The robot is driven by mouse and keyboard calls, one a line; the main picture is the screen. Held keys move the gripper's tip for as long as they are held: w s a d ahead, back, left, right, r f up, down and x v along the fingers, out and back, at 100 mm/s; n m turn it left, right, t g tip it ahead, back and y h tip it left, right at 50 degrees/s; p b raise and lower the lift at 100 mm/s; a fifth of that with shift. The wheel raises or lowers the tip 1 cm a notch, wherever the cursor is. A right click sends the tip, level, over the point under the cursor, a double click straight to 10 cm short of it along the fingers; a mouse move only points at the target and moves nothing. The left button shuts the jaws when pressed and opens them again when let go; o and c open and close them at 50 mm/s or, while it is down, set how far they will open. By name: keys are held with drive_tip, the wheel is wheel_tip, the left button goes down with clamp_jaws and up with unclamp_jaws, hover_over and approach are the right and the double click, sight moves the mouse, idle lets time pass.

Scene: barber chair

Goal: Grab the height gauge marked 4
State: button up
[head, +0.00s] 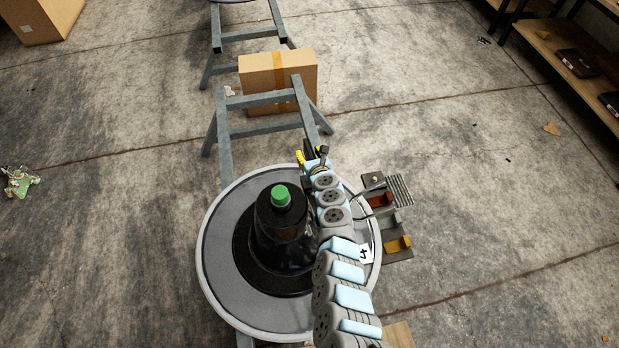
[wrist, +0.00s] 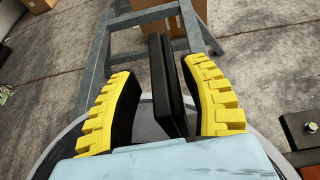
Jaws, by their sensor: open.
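My gripper (wrist: 158,70) shows in the wrist view with its two yellow-and-black fingers apart. A dark, flat, upright piece (wrist: 166,90) stands between the fingers, with a visible gap to the left finger and little gap to the right one. I cannot tell whether it is the height gauge. In the head view my gripper (head: 311,156) is at the far edge of the round table, partly hidden by my arm. A white tag marked 4 (head: 367,254) shows at the table's right edge beside my arm. What it belongs to is partly hidden.
A black cone-shaped piece with a green top (head: 281,215) stands on the round grey table (head: 222,275). A rack with orange and red parts (head: 398,250) is at the table's right. Grey trestles (head: 262,128) and a cardboard box (head: 295,75) stand beyond.

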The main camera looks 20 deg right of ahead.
drive_tip(key=shift+w+d+f+b, duration=0.15)
drive_tip(key=shift+w+b, duration=0.2)
drive_tip(key=shift+w, duration=0.25)
drive_tip(key=shift+s, duration=0.1)
clamp_jaws()
